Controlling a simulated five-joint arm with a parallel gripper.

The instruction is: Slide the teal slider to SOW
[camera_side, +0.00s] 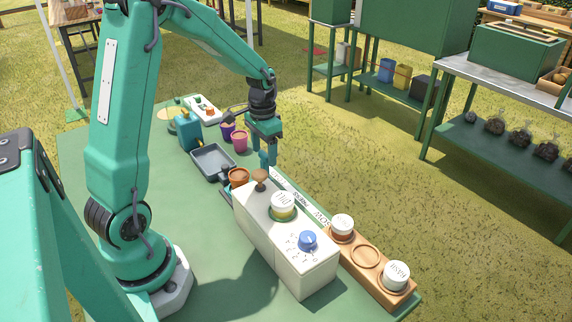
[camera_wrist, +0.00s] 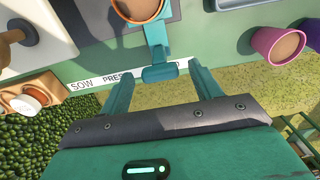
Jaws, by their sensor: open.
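The teal slider (camera_wrist: 158,48) shows in the wrist view, with its handle at the third word of a white label strip (camera_wrist: 88,84). That word is mostly covered; SOW is at the strip's left end and PRESS is between. My gripper (camera_wrist: 160,74) is open, with one finger on each side of the slider handle and visible gaps to it. In the side view my gripper (camera_side: 267,158) points down at the far end of the label strip (camera_side: 299,196). The slider cannot be told apart from my teal fingers there.
A white box (camera_side: 285,245) with a knob, a lidded jar and a blue dial stands beside the strip. A wooden rack (camera_side: 365,255) holds white-lidded jars near SOW. A terracotta pot (camera_wrist: 137,8) and a pink pot (camera_wrist: 277,45) are close by. A grey tray (camera_side: 212,162) lies behind.

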